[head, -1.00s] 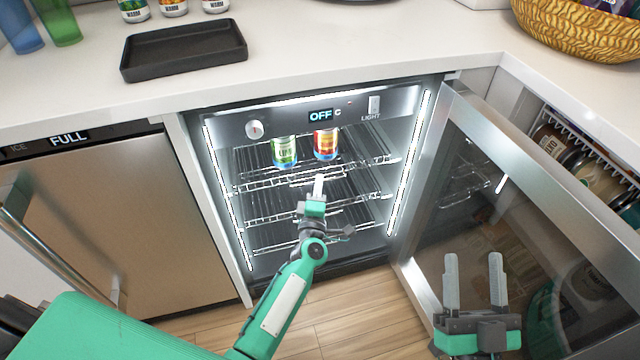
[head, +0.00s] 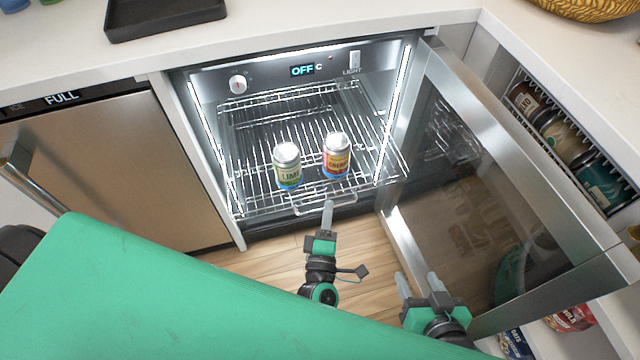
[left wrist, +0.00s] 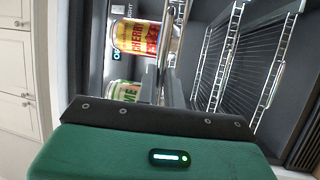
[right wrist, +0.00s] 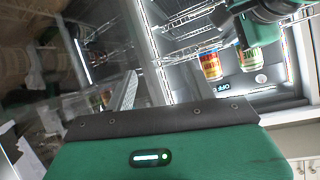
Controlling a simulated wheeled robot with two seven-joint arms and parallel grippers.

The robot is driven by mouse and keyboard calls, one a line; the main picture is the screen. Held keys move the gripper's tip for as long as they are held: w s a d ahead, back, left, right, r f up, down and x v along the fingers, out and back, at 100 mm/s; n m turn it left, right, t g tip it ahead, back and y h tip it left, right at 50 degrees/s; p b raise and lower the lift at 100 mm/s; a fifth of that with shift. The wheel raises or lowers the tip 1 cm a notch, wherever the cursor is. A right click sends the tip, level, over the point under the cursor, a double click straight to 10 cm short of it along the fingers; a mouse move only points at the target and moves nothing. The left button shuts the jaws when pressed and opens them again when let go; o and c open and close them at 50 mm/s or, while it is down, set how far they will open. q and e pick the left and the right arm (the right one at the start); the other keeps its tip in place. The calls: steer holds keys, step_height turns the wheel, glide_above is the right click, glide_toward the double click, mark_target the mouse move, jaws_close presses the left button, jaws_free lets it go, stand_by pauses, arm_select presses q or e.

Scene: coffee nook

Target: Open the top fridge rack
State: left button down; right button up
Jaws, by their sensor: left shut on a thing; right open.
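My right gripper (head: 417,285) is open and empty, low in front of the open fridge door (head: 470,190). The lower racks are hidden under the top one in the head view but show in the left wrist view.
The glass fridge door stands swung open to the right, its edge close to my right gripper. A black tray (head: 165,14) sits on the counter. A steel appliance (head: 110,180) is at the left. Bare floor lies before the fridge.

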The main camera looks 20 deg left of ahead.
arm_select(q)
steer(key=s+d, duration=0.3)
steer(key=s, duration=0.2)
steer(key=shift+d+p, duration=0.2)
steer(key=shift+p, duration=0.1)
arm_select(e)
steer(key=shift+s+d+f+g+h, duration=0.15)
steer(key=shift+d+g+h, duration=0.3)
steer(key=shift+d, duration=0.25)
arm_select(q)
steer(key=c, duration=1.5)
jaws_free()
